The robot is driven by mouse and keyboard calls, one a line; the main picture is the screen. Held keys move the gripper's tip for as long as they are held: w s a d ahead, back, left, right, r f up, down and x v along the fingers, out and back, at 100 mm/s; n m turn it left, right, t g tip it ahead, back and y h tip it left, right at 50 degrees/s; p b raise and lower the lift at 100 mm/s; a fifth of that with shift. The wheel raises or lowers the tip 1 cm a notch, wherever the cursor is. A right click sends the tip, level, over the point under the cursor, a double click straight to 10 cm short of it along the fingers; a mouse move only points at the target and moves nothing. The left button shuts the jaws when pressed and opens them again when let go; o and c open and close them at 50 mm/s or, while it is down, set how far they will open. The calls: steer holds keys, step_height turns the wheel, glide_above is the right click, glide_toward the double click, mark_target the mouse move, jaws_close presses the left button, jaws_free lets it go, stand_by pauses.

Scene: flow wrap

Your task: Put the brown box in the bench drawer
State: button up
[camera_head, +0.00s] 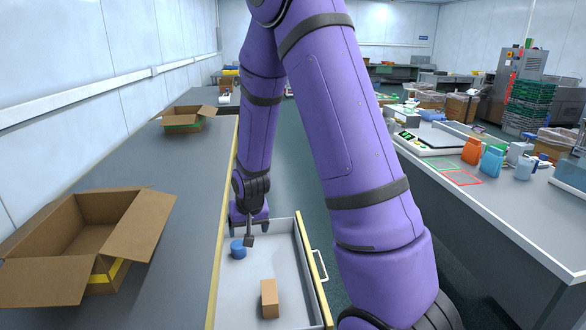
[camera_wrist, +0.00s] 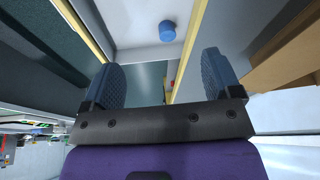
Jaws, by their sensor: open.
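The brown box (camera_head: 269,299) is a small upright carton lying inside the open bench drawer (camera_head: 283,243), toward its near end. The drawer is pulled out from the bench on the left. My gripper (camera_head: 249,228) is above the far end of the drawer, apart from the box. In the wrist view my gripper (camera_wrist: 164,85) shows both fingers spread wide with nothing between them. The brown box is not visible in the wrist view. The drawer's floor (camera_wrist: 135,22) shows there beyond the fingers.
A blue cylinder (camera_head: 238,249) lies in the drawer near my gripper, and shows in the wrist view (camera_wrist: 167,30). An open cardboard carton (camera_head: 130,240) stands on the left bench (camera_head: 180,235), another (camera_head: 186,122) farther back. A right-hand bench (camera_head: 520,215) holds bottles and a scale.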

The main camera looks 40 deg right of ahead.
steer(key=s+a+r+n+t, duration=0.15)
steer(key=s+r, duration=0.35)
steer(key=r, duration=0.5)
steer(key=s+a+r+n, duration=0.1)
steer(key=s+a+r, duration=0.25)
steer(key=r, duration=0.65)
steer(key=s+a+r+n, duration=0.1)
steer(key=s+r, duration=0.3)
steer(key=s, duration=0.5)
steer(key=s+a+r+n, duration=0.1)
steer(key=s+r, duration=0.4)
steer(key=s, duration=0.4)
steer(key=shift+a+y, duration=0.15)
steer(key=shift+y, duration=0.25)
steer(key=shift+r+n, duration=0.15)
steer(key=shift+n, duration=0.1)
